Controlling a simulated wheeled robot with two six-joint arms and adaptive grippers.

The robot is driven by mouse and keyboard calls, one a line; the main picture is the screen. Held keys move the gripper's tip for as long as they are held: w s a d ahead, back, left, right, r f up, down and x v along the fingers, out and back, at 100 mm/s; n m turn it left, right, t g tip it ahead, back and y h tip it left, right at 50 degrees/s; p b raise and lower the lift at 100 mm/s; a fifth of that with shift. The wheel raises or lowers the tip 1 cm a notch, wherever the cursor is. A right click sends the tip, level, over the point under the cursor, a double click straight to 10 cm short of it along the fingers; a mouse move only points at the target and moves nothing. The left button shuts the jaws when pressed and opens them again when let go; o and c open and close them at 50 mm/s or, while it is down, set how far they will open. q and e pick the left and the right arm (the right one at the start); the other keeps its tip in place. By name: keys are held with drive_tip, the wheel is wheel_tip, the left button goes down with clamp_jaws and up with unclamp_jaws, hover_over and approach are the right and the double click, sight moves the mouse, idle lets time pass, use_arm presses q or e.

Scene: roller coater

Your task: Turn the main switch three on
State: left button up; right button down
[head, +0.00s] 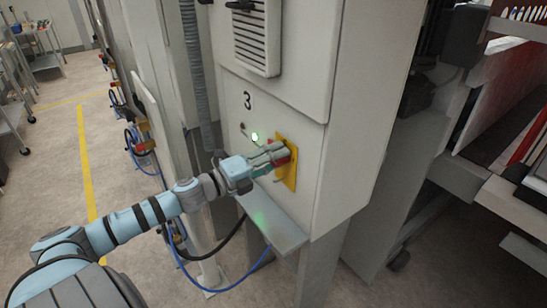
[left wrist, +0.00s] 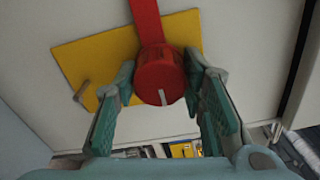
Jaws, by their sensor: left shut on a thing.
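The main switch three is a red round knob (left wrist: 160,75) on a yellow plate (head: 292,172), on the grey cabinet marked 3 (head: 247,100). In the left wrist view a red bar runs up from the knob, and a white mark on the knob points down. The yellow plate (left wrist: 85,65) shows behind it. My left gripper (head: 278,155) is shut on the knob, one finger on each side. In the head view the fingers hide most of the knob. My right gripper is not in view.
A green lamp (head: 255,137) glows left of the switch. A narrow grey shelf (head: 275,228) juts out below it. A grey hose (head: 197,75) and blue cable (head: 225,288) run nearby. The floor at left, with a yellow line (head: 85,165), is mostly clear.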

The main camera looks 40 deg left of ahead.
use_arm(q)
drive_tip(key=shift+r, duration=0.1)
idle(0.3)
drive_tip(key=o, duration=1.1)
drive_tip(key=shift+w, duration=0.15)
drive_tip(key=shift+o, duration=0.2)
drive_tip(key=shift+d, duration=0.1)
